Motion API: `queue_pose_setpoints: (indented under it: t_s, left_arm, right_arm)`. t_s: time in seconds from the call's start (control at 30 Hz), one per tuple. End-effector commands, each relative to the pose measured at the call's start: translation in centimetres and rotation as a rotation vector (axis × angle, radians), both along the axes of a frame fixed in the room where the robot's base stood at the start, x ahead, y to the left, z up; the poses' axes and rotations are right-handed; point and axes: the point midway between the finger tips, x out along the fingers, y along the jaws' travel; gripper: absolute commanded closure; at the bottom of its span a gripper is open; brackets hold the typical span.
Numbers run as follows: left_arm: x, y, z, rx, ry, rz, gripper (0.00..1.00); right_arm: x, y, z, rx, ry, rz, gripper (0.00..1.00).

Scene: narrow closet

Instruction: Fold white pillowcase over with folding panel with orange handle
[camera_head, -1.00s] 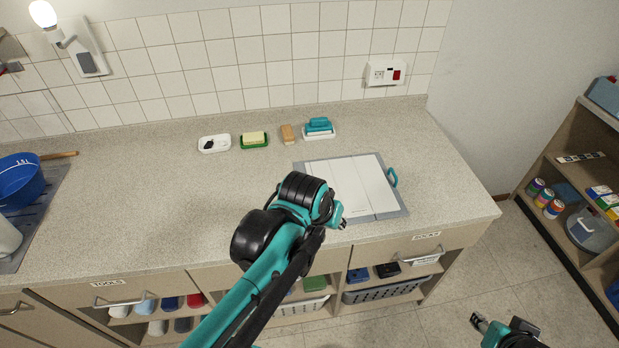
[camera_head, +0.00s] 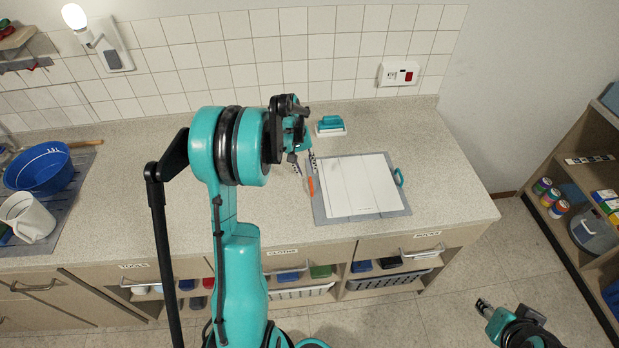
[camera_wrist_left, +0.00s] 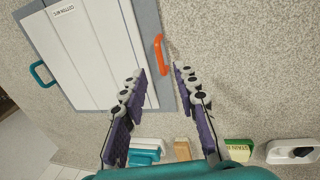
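The white pillowcase (camera_head: 358,185) lies flat on a grey folding board (camera_head: 322,216) on the counter. The orange handle (camera_head: 310,186) is on the board's left edge; it also shows in the left wrist view (camera_wrist_left: 161,55). A teal handle (camera_head: 398,176) is on the opposite edge. My left gripper (camera_head: 304,163) is open and empty above the counter by the board's left edge. In the left wrist view its fingertips (camera_wrist_left: 160,71) are spread, with the orange handle ahead between them, apparently untouched. My right gripper (camera_head: 483,305) is away from the counter at lower right; its finger gap is unclear.
A teal brush on a white dish (camera_head: 330,126) stands behind the board. The wrist view shows a wooden block (camera_wrist_left: 182,149), a green soap dish (camera_wrist_left: 238,147) and a white dish (camera_wrist_left: 292,151). A blue basin (camera_head: 40,168) and white jug (camera_head: 28,217) are far left.

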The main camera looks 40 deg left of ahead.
Motion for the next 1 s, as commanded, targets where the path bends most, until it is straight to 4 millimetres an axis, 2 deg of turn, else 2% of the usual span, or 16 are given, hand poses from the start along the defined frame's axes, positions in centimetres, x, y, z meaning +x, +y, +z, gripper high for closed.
queue_pose_setpoints:
  t_s: [0.1,0.33,0.5,0.73,0.83,0.87,1.0]
  left_arm:
    - [0.3,-0.3,-2.2,0.001,-0.001,-0.001,0.7]
    - [0.8,-0.8,-5.4,0.002,0.0,-0.001,0.7]
    - [0.9,-1.0,-6.2,0.002,-0.001,-0.002,0.7]
    - [0.9,-1.0,-6.2,0.002,-0.001,-0.002,0.7]
    - [0.9,-1.0,-6.2,0.002,-0.001,-0.002,0.96]
    - [0.9,-1.0,-6.2,0.002,-0.001,-0.002,1.0]
    - [0.9,-1.0,-6.2,0.002,-0.001,-0.002,1.0]
  right_arm:
    - [0.0,0.0,-0.5,0.0,0.0,0.0,0.6]
    - [0.0,0.0,-1.0,0.0,0.0,0.0,0.6]
    - [0.0,0.0,-1.1,0.0,0.0,0.0,0.6]
    - [0.0,0.0,-1.1,0.0,0.0,0.0,0.6]
    - [0.0,0.0,-1.1,0.0,0.0,0.0,0.6]
    - [0.0,0.0,-1.1,0.0,0.0,0.0,0.6]
    - [0.0,0.0,-1.1,0.0,0.0,0.0,0.6]
